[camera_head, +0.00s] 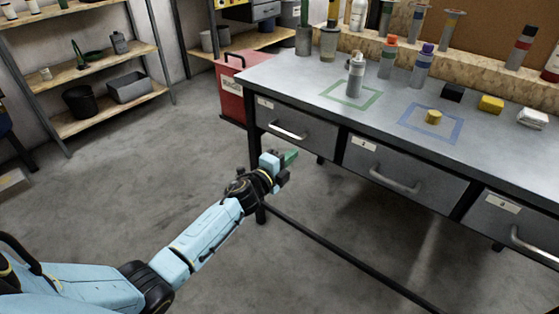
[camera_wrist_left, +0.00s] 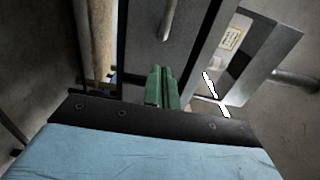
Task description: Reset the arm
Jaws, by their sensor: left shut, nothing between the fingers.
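My left arm reaches in from the left in the head view, light blue with dark joints. My left gripper (camera_head: 290,157) is in front of the workbench, below the drawer labelled 1 at its left end. Its green fingers are shut and empty, and they also show side by side in the left wrist view (camera_wrist_left: 161,88). The gripper appears apart from the bench. My right gripper is not in either view.
The grey workbench (camera_head: 300,80) has drawers with metal handles. A grey bottle (camera_head: 355,75) stands in the green square, and a yellow cylinder (camera_head: 433,117) in the blue square. A red cabinet (camera_head: 232,95) and shelves (camera_head: 110,115) stand behind. Open floor (camera_head: 110,200) lies left.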

